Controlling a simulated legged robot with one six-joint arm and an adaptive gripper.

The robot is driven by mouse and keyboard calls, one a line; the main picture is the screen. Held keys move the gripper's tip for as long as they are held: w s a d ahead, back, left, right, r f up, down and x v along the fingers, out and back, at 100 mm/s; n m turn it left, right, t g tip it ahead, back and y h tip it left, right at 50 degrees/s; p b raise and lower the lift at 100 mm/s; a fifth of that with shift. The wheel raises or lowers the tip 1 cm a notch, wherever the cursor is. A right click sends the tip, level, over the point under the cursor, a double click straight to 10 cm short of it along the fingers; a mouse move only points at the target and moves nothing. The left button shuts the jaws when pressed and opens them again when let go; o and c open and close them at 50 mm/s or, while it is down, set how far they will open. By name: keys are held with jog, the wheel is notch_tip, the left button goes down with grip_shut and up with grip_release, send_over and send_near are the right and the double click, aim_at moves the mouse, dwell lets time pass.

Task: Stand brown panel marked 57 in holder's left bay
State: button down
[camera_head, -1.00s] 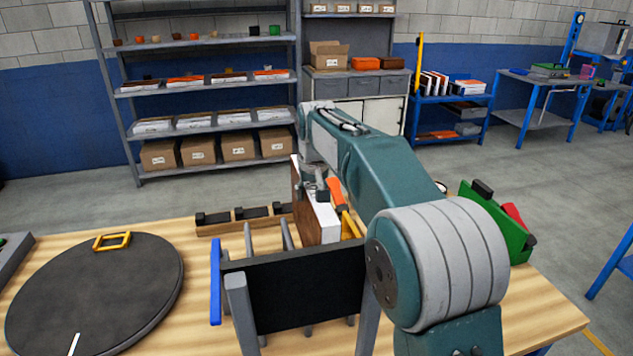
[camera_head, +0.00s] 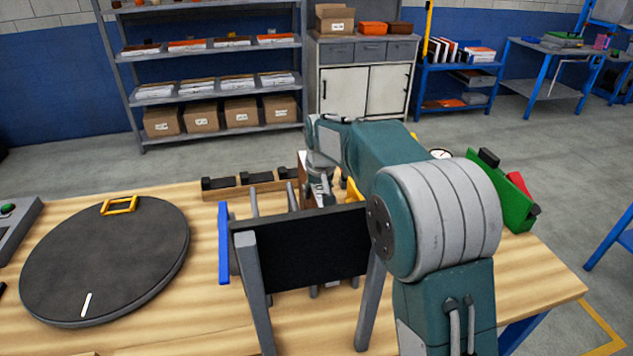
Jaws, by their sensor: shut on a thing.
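The holder (camera_head: 300,249) stands on the table with a black panel across its near side, grey legs and upright rods behind it. A blue upright strip (camera_head: 223,243) is at its left end. My gripper (camera_head: 322,190) is behind the holder's top edge, low beside the rods, mostly hidden by my arm. It is shut on the brown panel (camera_head: 304,168), of which only a brown and white sliver shows. No marking can be read on the panel. Its lower edge, and whether it is inside a bay, are hidden.
A round dark turntable (camera_head: 105,262) with a yellow handle lies at the left. A dark block rack (camera_head: 250,184) sits behind the holder. A green object (camera_head: 505,190) with black and red parts is at the right. Bare wood shows between turntable and holder.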

jog(key=shift+d+f, duration=0.4)
jog(key=shift+f, duration=0.1)
jog(key=shift+a, duration=0.3)
jog(key=shift+s+d, duration=0.2)
jog(key=shift+d, duration=0.05)
jog(key=shift+c, duration=0.2)
grip_release()
jog(key=shift+a, duration=0.1)
jog(key=v, duration=1.1)
jog(key=shift+s+r, duration=0.15)
jog(key=shift+r, duration=0.25)
